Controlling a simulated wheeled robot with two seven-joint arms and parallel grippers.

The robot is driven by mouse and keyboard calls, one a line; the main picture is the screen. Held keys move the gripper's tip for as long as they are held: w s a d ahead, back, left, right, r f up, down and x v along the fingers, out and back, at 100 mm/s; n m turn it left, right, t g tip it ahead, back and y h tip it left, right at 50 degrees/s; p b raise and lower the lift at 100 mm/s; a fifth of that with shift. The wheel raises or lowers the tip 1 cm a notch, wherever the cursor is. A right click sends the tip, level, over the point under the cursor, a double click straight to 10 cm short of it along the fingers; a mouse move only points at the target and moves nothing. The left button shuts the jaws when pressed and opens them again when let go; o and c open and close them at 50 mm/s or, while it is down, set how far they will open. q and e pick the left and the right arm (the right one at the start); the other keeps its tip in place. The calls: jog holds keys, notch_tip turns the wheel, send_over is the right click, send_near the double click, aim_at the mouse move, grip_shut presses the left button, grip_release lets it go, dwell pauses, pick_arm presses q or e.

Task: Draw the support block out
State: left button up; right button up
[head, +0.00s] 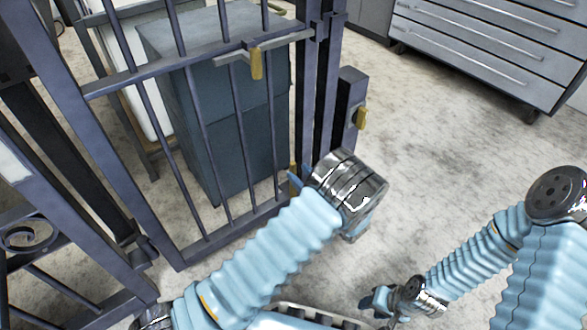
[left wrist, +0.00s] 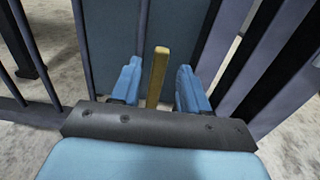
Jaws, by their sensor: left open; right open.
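A yellow upright piece (left wrist: 157,75) stands between the two blue fingers of my left gripper (left wrist: 157,88) in the left wrist view, with a gap on each side. In the head view a bit of yellow (head: 293,168) shows by the gate's lower right corner, beside my left gripper (head: 298,180). I cannot tell whether this piece is the support block or its handle; its lower part is hidden. My left gripper is open at the foot of the barred gate (head: 185,160). My right gripper (head: 378,300) is open and empty, low at the lower right, away from the gate.
The gate has a latch bar with a yellow handle (head: 256,63). A short post (head: 347,110) with a yellow knob (head: 360,117) stands to its right. A grey-blue cabinet (head: 215,110) is behind the bars. Drawers (head: 490,50) stand at the back right. The floor between is clear.

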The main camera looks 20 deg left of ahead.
aim_at(295, 169)
pick_arm(q)
jog(key=shift+x, duration=2.1)
grip_shut()
